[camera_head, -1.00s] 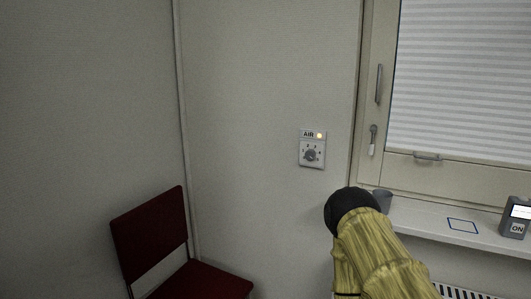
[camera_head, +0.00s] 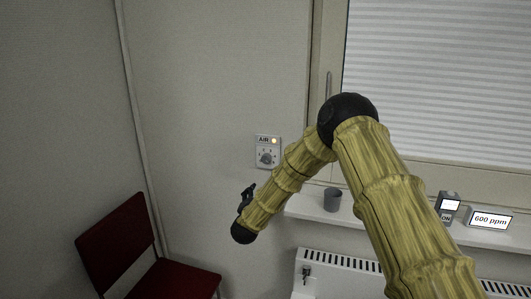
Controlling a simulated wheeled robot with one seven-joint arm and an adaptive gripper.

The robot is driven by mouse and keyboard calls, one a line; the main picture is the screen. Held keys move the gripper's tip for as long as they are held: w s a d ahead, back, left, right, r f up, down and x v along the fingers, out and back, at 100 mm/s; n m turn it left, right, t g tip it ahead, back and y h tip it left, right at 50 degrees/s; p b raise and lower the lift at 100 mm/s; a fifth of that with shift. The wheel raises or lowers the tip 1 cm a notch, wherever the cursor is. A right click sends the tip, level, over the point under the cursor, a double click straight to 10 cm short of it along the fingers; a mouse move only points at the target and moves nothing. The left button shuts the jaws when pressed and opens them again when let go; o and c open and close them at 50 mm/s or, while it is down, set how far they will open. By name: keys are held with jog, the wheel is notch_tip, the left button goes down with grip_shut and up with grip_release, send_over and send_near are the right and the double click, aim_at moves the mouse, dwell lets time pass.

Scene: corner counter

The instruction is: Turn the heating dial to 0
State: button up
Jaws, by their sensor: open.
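A small white wall panel (camera_head: 268,153) marked "AIR" carries a round grey dial (camera_head: 267,158) and a lit orange lamp (camera_head: 274,141). The dial's setting is too small to read. A white radiator (camera_head: 340,274) stands under the window sill, with a small dark fitting (camera_head: 306,271) at its left end; I cannot tell whether this is a dial. No dial marked as heating is readable. My gripper (camera_head: 245,196), small and dark, is open and appears below and left of the wall panel in the picture, apart from it. Its fingers are partly hidden by my wrist.
A dark red chair (camera_head: 118,243) is at lower left. The wall around the panel is clear.

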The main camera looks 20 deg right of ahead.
aim_at(266, 160)
jog(key=w+d+r+m+h+p, duration=0.1)
jog(key=w+d+r+m+h, duration=0.2)
jog(key=r, duration=0.6)
jog(key=shift+y, duration=0.4)
jog(key=p+x, duration=0.1)
jog(key=x, duration=0.2)
jog(key=p+x, duration=0.2)
jog(key=x, duration=0.2)
jog(key=p+x, duration=0.2)
jog(key=x, duration=0.1)
jog(key=shift+w+a+f, duration=0.1)
jog(key=shift+w+a, duration=0.05)
jog(key=shift+w, duration=0.4)
jog(key=c, duration=1)
